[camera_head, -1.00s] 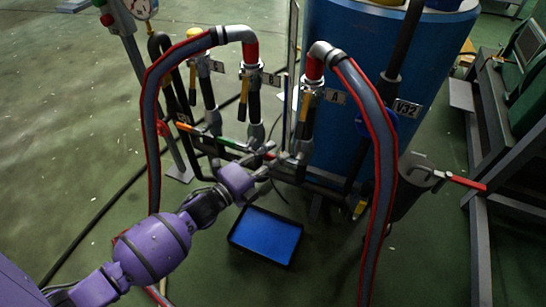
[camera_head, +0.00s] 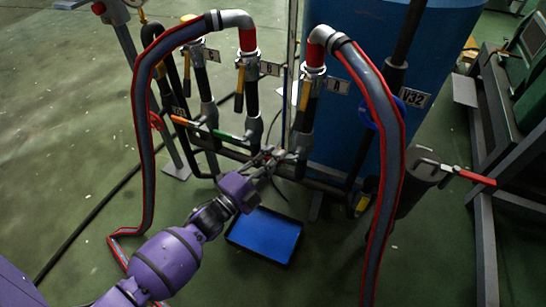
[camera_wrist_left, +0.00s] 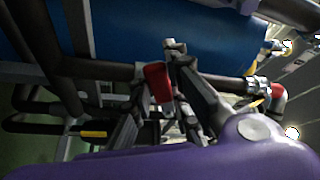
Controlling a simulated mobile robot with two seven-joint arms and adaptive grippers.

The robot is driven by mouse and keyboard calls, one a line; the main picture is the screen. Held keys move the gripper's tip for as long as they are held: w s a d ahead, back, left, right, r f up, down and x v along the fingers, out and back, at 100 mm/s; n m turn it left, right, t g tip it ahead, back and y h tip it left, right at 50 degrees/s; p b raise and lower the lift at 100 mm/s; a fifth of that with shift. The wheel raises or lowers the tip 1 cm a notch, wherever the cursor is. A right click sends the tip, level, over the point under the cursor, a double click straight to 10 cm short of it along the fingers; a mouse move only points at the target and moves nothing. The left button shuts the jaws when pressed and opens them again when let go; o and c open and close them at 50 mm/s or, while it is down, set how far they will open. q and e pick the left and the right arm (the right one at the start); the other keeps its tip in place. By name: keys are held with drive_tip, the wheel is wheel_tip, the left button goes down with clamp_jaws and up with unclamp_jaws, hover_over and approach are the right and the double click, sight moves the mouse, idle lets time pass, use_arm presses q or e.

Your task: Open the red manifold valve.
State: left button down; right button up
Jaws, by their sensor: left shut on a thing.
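The red manifold valve handle (camera_wrist_left: 158,82) shows in the left wrist view as a short red grip between the gripper's dark fingers. In the head view it is mostly hidden by the fingers at the low manifold pipe (camera_head: 325,186). My left gripper (camera_head: 271,160) reaches in from the lower left, at the pipe between the two hose risers. In the left wrist view my left gripper (camera_wrist_left: 160,90) is closed on the red handle. My right gripper is not in view.
A green handle (camera_head: 228,135) and an orange one lie left on the manifold. Red-edged hoses (camera_head: 387,160) arch on both sides. A blue tank (camera_head: 345,40) stands behind. A blue tray (camera_head: 265,235) lies on the floor below. A red lever (camera_head: 472,177) is at right.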

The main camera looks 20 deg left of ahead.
use_arm(q)
drive_tip(key=d+f+n+t+y+b, duration=0.3)
drive_tip(key=d+f+n+y, duration=0.1)
drive_tip(key=n, duration=1.1)
drive_tip(key=shift+s+d+n+t+y, duration=0.15)
drive_tip(key=shift+d+n+t+y, duration=0.2)
drive_tip(key=shift+d+y, duration=0.5)
drive_tip(key=shift+r, duration=0.1)
drive_tip(key=c, duration=1.7)
unclamp_jaws()
drive_tip(key=shift+o, duration=0.3)
drive_tip(key=shift+a, duration=0.1)
